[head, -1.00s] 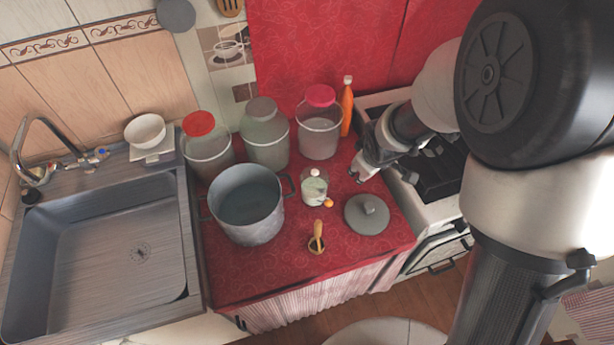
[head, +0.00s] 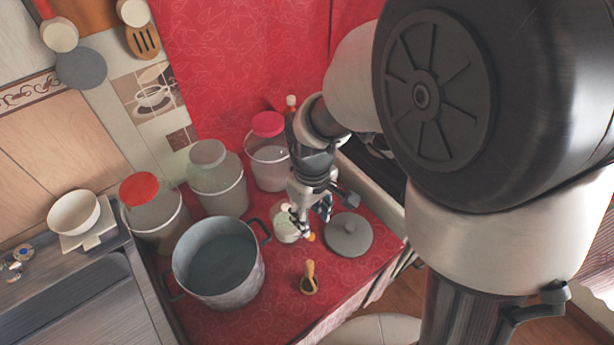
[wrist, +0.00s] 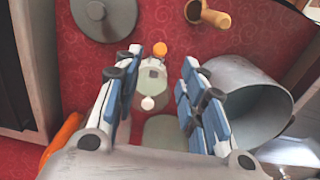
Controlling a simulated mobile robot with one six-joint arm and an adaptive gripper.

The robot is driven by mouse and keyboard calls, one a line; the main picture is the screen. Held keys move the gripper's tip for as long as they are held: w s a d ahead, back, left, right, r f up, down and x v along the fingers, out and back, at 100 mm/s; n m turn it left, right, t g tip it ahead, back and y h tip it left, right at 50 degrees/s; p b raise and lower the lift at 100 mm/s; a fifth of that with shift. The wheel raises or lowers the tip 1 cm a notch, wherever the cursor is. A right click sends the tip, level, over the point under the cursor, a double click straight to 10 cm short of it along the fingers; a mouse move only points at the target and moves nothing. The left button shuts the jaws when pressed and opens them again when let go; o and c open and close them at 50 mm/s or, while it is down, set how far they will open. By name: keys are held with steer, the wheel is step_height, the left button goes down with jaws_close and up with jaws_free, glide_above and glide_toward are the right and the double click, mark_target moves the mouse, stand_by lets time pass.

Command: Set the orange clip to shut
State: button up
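The orange clip (head: 311,237) is a small rounded tab at the front right of a small glass jar (head: 284,228) with pale contents. In the wrist view the clip (wrist: 159,48) sticks out past the far end of the jar (wrist: 150,78), whose white knob (wrist: 147,103) is nearer me. My gripper (head: 311,222) is beside and above the jar and partly hides it. In the wrist view my gripper (wrist: 161,62) is open, with its blue-padded fingers apart on either side of the jar and clip. I cannot tell whether either finger touches the jar.
A grey pot (head: 218,262) stands left of the jar, and a grey lid (head: 348,235) lies to its right. A wooden scoop (head: 309,278) lies in front. Large jars, one with a pink lid (head: 268,124), stand behind. Red cloth is clear at the front.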

mark_target(311, 236)
step_height(311, 236, down, 9)
steer(key=b, duration=0.2)
steer(key=shift+r+b, duration=0.2)
steer(key=shift+b, duration=0.2)
steer(key=shift+c, duration=0.4)
jaws_close()
